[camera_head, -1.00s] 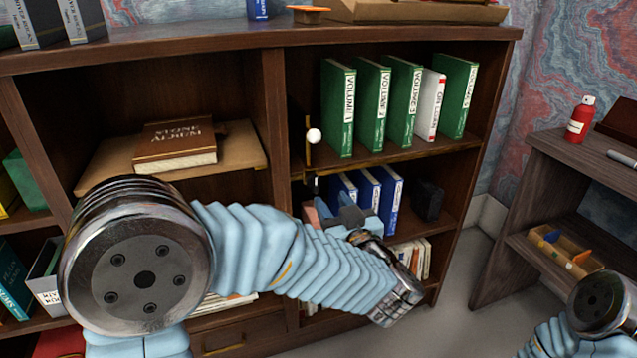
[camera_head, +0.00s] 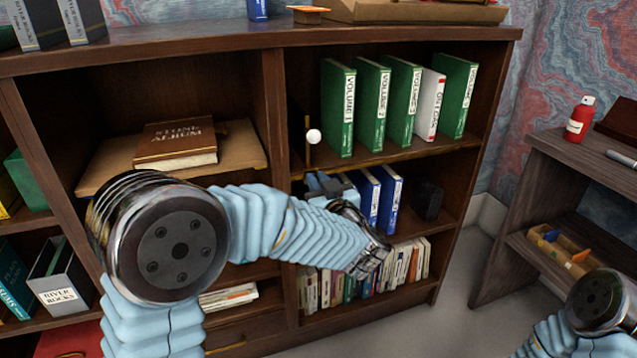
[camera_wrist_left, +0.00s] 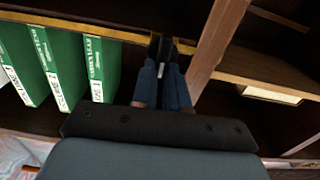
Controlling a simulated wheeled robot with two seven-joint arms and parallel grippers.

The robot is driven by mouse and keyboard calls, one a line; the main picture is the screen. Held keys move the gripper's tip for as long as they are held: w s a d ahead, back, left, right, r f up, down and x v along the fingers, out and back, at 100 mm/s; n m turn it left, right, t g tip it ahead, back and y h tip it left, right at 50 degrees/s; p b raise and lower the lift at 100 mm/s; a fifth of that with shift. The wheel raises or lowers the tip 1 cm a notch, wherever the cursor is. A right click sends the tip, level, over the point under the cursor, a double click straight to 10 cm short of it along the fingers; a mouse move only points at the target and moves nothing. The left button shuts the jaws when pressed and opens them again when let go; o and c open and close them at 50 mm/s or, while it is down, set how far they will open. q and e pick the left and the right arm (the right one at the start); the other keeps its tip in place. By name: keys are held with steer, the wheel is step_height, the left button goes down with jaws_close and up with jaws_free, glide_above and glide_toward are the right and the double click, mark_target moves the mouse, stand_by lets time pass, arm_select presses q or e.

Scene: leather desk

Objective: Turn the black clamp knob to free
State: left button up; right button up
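The black clamp knob does not show clearly now; the spot below the middle shelf's front edge, by the upright brass rod (camera_head: 307,146) with a white ball (camera_head: 313,136), is covered by my left gripper (camera_head: 316,182). In the left wrist view the two blue fingers of this gripper (camera_wrist_left: 164,48) are nearly parallel, a narrow gap between them. Their dark tips reach the brass rail (camera_wrist_left: 110,35) along the shelf edge, beside the wooden upright. I cannot tell whether the knob is between them. My right gripper is out of view.
Green volumes (camera_head: 338,108) and a white book stand on the shelf above. Blue books (camera_head: 390,200) and a black block (camera_head: 427,200) stand below, close to my left gripper. A wooden divider (camera_head: 274,110) is to the left. A side desk (camera_head: 560,150) stands right.

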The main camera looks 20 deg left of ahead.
arm_select(q)
jaws_close()
steer(key=shift+s+a+f+n+b, duration=0.2)
steer(key=shift+f+n+b, duration=0.1)
steer(key=shift+n+b, duration=2.7)
steer(key=shift+s+a+f+n+b, duration=0.15)
steer(key=shift+a+f+n+b, duration=0.15)
steer(key=shift+n+b, duration=2.7)
steer(key=shift+s+a+f+n+b, duration=0.15)
steer(key=shift+f+n+b, duration=0.2)
steer(key=shift+n+b, duration=2.65)
steer(key=o, duration=0.6)
jaws_free()
